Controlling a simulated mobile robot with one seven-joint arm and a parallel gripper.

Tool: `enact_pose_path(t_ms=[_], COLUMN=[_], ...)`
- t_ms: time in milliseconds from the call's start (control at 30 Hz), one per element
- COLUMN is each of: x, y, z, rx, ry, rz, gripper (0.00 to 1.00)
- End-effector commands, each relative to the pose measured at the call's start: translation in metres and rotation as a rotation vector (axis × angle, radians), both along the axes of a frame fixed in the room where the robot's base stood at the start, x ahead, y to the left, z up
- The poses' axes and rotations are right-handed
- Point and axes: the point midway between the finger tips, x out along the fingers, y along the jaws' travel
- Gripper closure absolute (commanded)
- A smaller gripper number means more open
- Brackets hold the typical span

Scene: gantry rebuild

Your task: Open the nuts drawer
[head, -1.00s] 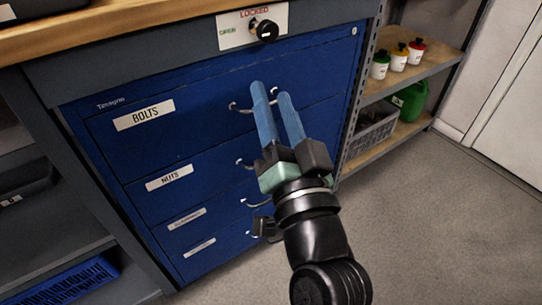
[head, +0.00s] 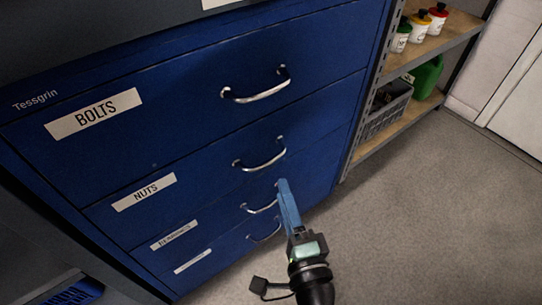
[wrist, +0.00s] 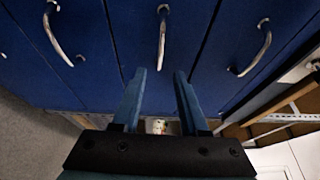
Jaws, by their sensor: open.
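The nuts drawer (head: 205,178) is the second from the top in a blue cabinet and is closed. It has a white NUTS label (head: 145,192) and a silver bar handle (head: 264,161). My gripper (head: 283,184) is open and empty, its blue fingers seen nearly edge-on just below and right of that handle in the head view. They overlap the right end of the third drawer's handle (head: 259,208). In the wrist view my gripper (wrist: 160,73) points at the cabinet front, with a middle handle (wrist: 162,38) ahead of the gap between the fingers. No handle is between them.
The closed bolts drawer (head: 190,105) is above and a lower drawer (head: 215,258) is at the bottom. An open shelf unit (head: 405,112) with bottles, a grey crate (head: 388,112) and a green jug (head: 427,75) stands to the right. The floor (head: 430,220) in front is clear.

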Motion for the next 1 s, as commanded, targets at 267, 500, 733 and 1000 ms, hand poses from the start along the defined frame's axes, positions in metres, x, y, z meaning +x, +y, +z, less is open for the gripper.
enact_pose_path(t_ms=[267,500,733,1000], x=[0.056,0.085,0.092,0.092], y=[0.014,0.021,0.023,0.023], z=[0.001,0.002,0.002,0.002], rx=[-0.001,-0.002,-0.001,-0.001], ry=[-0.003,-0.001,0.000,0.000], rz=[0.003,0.001,0.001,0.001], gripper=[0.57,0.57,0.57,0.71])
